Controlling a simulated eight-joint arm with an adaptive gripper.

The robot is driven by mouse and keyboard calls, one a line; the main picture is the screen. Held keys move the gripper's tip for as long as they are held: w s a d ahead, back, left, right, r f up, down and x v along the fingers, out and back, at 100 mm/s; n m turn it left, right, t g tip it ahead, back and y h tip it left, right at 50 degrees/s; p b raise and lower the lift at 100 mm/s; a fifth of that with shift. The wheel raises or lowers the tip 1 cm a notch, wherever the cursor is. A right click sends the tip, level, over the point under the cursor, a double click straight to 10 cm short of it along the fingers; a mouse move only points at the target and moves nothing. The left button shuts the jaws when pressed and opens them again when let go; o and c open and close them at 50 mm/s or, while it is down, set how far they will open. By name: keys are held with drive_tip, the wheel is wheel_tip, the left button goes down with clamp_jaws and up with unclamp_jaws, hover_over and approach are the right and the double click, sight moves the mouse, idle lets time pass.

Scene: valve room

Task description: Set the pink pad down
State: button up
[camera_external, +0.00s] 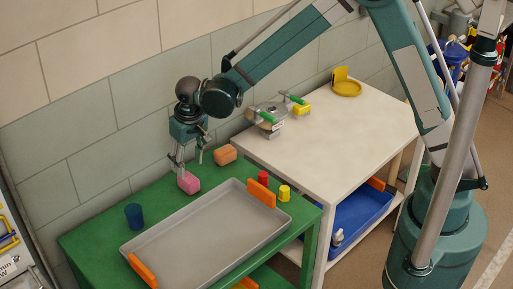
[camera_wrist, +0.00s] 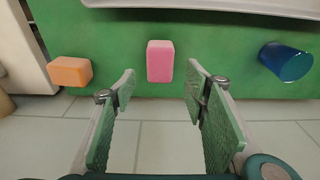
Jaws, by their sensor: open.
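The pink pad (camera_external: 189,183) rests on the green table (camera_external: 105,235), near its wall-side edge and beside the grey tray. My gripper (camera_external: 190,160) is over the pad, pointing down, with its fingers apart. In the wrist view the pink pad (camera_wrist: 160,61) stands between and just beyond the two green fingertips of my gripper (camera_wrist: 161,84). A gap shows on each side of the pad there, so neither finger touches it. The pad sits on the green surface close to the table edge.
An orange pad (camera_external: 225,154) and a blue cup (camera_external: 134,216) stand to either side along the same edge. A grey tray (camera_external: 180,237) with orange handles fills much of the table. Red (camera_external: 263,178) and yellow (camera_external: 284,192) pieces stand beyond it. A pale table (camera_external: 350,130) adjoins.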

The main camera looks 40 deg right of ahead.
sight(193, 179)
drive_tip(key=shift+s+r+p, duration=0.15)
drive_tip(key=shift+s+r, duration=0.05)
drive_tip(key=shift+r, duration=0.8)
drive_tip(key=shift+s+r+p, duration=0.15)
drive_tip(key=shift+r, duration=0.85)
drive_tip(key=s+d+r+t, duration=0.1)
drive_tip(key=s+d+r, duration=0.4)
drive_tip(key=d+r, duration=0.5)
drive_tip(key=s+d+r+t, duration=0.1)
drive_tip(key=s+d+r, duration=0.6)
drive_tip(key=d, duration=0.6)
drive_tip(key=s+d+r+t, duration=0.2)
drive_tip(key=s+d+t, duration=0.1)
drive_tip(key=s+d, duration=1.3)
drive_tip(key=s, duration=0.2)
drive_tip(key=shift+s+r, duration=0.35)
drive_tip(key=shift+s, duration=0.05)
